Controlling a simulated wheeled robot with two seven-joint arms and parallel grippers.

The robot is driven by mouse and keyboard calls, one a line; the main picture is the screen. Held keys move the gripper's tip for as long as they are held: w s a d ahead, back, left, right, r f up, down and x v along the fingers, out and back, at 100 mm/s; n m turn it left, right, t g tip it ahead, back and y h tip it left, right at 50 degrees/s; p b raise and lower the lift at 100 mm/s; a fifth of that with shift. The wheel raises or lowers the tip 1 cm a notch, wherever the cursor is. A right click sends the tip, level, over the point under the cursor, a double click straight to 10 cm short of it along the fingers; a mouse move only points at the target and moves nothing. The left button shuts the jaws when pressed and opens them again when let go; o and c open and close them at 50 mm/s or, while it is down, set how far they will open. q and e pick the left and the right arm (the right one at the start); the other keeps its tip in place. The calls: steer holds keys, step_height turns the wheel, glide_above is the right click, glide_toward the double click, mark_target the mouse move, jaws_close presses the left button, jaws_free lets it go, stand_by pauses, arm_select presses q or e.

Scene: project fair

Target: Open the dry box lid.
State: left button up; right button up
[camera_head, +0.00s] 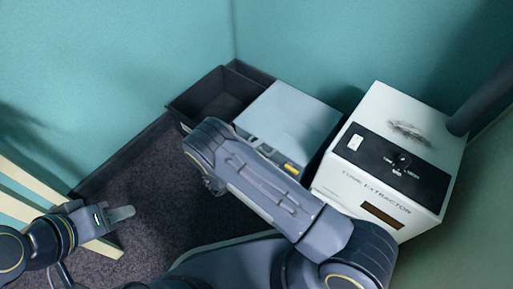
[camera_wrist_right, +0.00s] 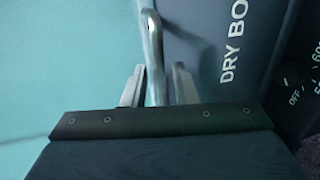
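The dry box shows in the right wrist view as a dark panel (camera_wrist_right: 218,35) with part of the words "DRY BO". A pale metal bar handle (camera_wrist_right: 154,50) runs along its left side. My right gripper (camera_wrist_right: 158,88) has one finger on each side of this bar, with a gap showing on the right, so it looks open around it. In the head view a box with a pale blue-grey top (camera_head: 290,115) stands in the corner, its front partly hidden by my right arm, whose fingers are hidden. My left gripper (camera_head: 122,214) is at lower left, away from the box.
A dial (camera_wrist_right: 292,78) shows beside the lettering. Cream slats (camera_head: 25,208) are at left. Dark carpet (camera_head: 150,185) is clear between.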

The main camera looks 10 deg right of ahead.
jaws_close()
arm_select(q)
steer(key=shift+r, duration=0.1)
arm_select(e)
steer(key=shift+r, duration=0.1)
